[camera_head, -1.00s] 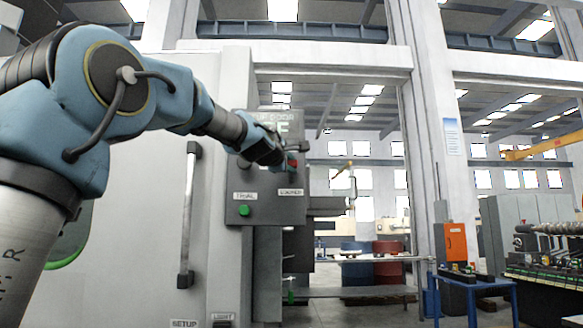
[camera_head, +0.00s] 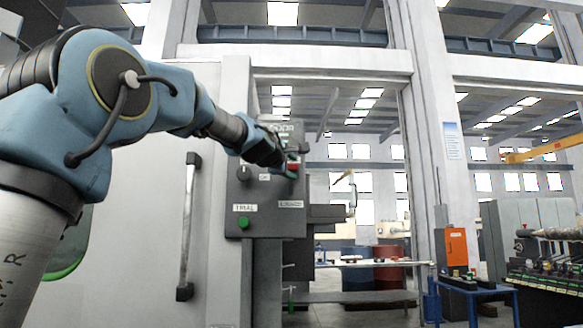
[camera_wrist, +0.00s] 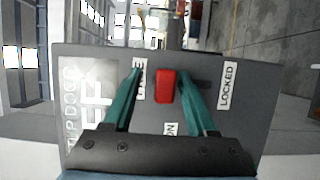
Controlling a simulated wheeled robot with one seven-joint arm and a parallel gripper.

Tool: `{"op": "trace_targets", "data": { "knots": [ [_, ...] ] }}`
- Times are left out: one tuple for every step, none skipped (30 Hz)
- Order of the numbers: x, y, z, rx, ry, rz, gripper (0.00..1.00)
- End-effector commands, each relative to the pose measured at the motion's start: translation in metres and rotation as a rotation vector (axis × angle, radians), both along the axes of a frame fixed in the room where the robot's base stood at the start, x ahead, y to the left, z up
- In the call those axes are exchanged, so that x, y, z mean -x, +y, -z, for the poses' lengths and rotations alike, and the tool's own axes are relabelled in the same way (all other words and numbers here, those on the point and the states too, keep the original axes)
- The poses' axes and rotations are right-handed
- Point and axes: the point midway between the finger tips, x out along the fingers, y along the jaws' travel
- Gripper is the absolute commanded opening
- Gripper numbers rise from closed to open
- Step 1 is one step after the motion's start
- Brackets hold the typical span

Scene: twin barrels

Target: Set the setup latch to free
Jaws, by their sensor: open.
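The setup latch shows in the wrist view as a small red block (camera_wrist: 165,86) on a grey control panel (camera_wrist: 255,75). A "LOCKED" label (camera_wrist: 228,86) lies to its right, and a partly hidden label (camera_wrist: 140,80) lies to its left. My gripper (camera_wrist: 162,80) is open, with a teal finger on each side of the red block and a visible gap to each. I cannot tell how deep the fingertips reach. In the head view the gripper (camera_head: 287,165) is at the panel's upper right, beside a red piece (camera_head: 293,167).
The panel (camera_head: 265,222) also carries a green button (camera_head: 243,222) under a "TRIAL" label and a dark knob (camera_head: 243,173). A large pale door with a vertical handle (camera_head: 188,225) stands to the left. Barrels (camera_head: 362,268) and a blue table (camera_head: 470,290) stand at the right.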

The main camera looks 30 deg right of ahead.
Motion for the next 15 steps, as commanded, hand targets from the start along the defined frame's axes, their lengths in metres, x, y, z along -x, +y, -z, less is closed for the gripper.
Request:
{"op": "trace_targets", "data": {
  "knots": [
    [0.000, 0.000, 0.001, -0.001, 0.001, 0.000, 0.57],
    [0.001, 0.001, 0.001, -0.001, 0.001, 0.000, 0.57],
    [0.002, 0.003, 0.002, 0.000, 0.000, 0.000, 0.57],
    [0.003, 0.004, 0.002, 0.000, 0.000, -0.001, 0.57],
    [0.005, 0.007, 0.003, 0.001, -0.001, -0.001, 0.57],
    [0.009, 0.011, 0.003, 0.001, -0.002, -0.001, 0.57],
    [0.012, 0.014, 0.004, 0.002, -0.002, -0.002, 0.57],
    [0.016, 0.018, 0.005, 0.001, -0.001, -0.002, 0.57],
    [0.021, 0.023, 0.006, 0.001, -0.002, -0.001, 0.57],
    [0.025, 0.028, 0.006, 0.002, -0.003, -0.003, 0.57],
    [0.029, 0.033, 0.006, 0.002, -0.003, -0.003, 0.57],
    [0.034, 0.039, 0.006, 0.001, -0.003, -0.003, 0.57],
    [0.039, 0.043, 0.006, 0.001, -0.005, -0.003, 0.57],
    [0.042, 0.047, 0.006, 0.001, -0.003, -0.003, 0.57],
    [0.048, 0.053, 0.006, 0.002, -0.003, -0.003, 0.57]
  ]
}}
